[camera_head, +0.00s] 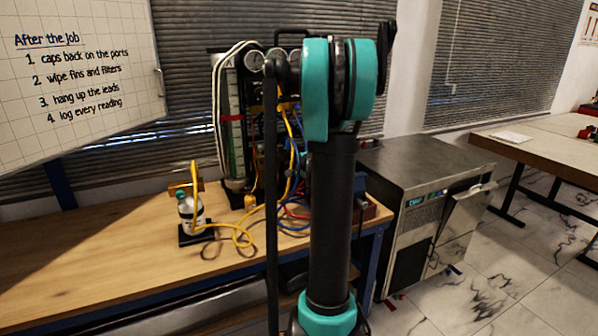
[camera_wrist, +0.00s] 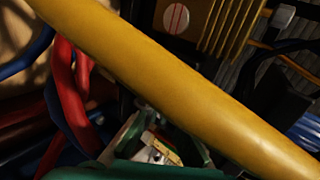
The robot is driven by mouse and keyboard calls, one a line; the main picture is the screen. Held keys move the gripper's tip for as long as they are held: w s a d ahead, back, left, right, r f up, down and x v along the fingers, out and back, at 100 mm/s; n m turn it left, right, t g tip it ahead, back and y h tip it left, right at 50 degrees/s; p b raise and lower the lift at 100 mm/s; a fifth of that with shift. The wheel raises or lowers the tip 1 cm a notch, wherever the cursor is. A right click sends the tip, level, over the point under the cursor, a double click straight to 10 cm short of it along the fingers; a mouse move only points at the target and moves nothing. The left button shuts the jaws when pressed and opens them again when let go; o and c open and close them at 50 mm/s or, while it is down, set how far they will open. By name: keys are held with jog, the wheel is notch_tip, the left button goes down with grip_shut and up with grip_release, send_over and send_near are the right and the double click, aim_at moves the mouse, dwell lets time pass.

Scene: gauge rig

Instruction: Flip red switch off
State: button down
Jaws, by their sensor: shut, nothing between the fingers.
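I cannot make out the red switch in either view. The gauge rig (camera_head: 231,130) stands on the wooden bench, and my own arm hides much of its middle and right side. In the wrist view a thick yellow hose (camera_wrist: 170,75) crosses close in front of the camera and covers much of the rig. A small white, red and yellow part (camera_wrist: 160,149) shows low in the middle, too small to identify.
A steel machine (camera_head: 425,200) stands at the right.

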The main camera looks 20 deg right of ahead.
jog(key=shift+x, duration=1.5)
jog(key=shift+w+f+t, duration=0.3)
jog(key=shift+f+t, duration=0.05)
jog(key=shift+t, duration=0.25)
jog(key=shift+r, duration=0.15)
jog(key=shift+r, duration=0.65)
jog(key=shift+s, duration=0.15)
